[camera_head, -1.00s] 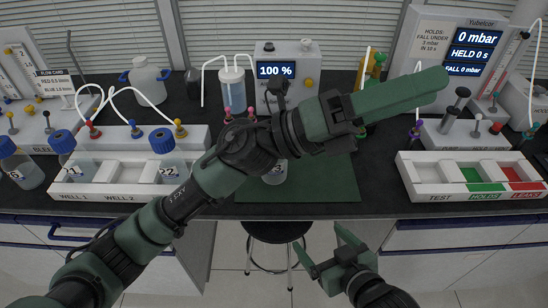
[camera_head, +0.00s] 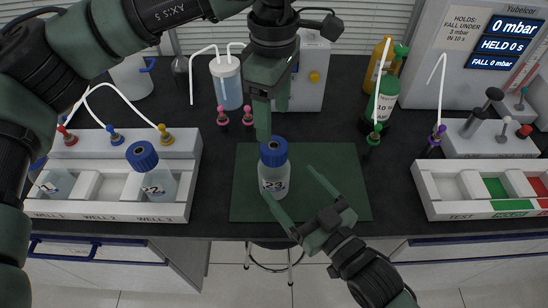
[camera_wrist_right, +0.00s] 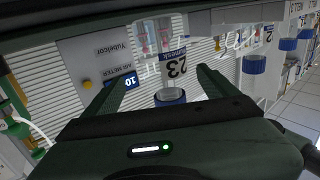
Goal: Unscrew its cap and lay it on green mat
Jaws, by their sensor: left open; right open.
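Bottle 23 (camera_head: 272,184), clear with a white label, stands upright on the green mat (camera_head: 340,200). Its blue cap (camera_head: 273,151) is on it. My left gripper (camera_head: 272,122) is open and points down just above the cap; whether it touches cannot be told. My right gripper (camera_head: 288,183) is open, low and right of the bottle, with its fingers angled towards it. In the right wrist view the bottle (camera_wrist_right: 172,72) appears upside down between the open fingers of my right gripper (camera_wrist_right: 163,78), with its cap (camera_wrist_right: 170,97) nearer the palm side.
A rack with wells (camera_head: 110,208) at left holds another blue-capped bottle (camera_head: 152,175). A white tray (camera_head: 450,203) with test, green and red sections is at right. An orange bottle (camera_head: 380,62) and a green bottle (camera_head: 385,98) stand behind the mat. The mat's right part is clear.

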